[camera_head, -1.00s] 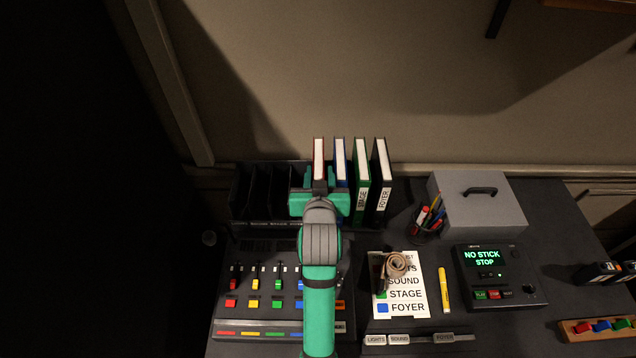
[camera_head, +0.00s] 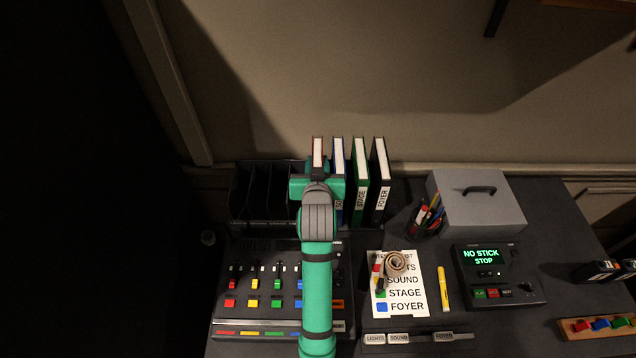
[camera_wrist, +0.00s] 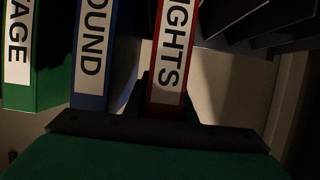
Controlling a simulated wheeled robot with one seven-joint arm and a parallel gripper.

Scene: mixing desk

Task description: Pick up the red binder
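The red binder (camera_head: 317,149) stands upright at the left end of a row of binders at the back of the desk. In the wrist view its red spine (camera_wrist: 171,101) carries a white label ending in "IGHTS". My gripper (camera_head: 317,172) is at the binder's front, low on it in the head view. In the wrist view dark green finger parts show close on both sides of the spine. Whether they press on the binder or stand slightly apart is hidden in shadow and by my own wrist.
A blue binder (camera_wrist: 94,55) stands close beside the red one, then a green (camera_head: 360,170) and a black binder (camera_head: 380,180). Empty black rack slots (camera_head: 264,190) lie to the left. The mixing console (camera_head: 262,270) is below my arm. A grey box (camera_head: 470,212) stands right.

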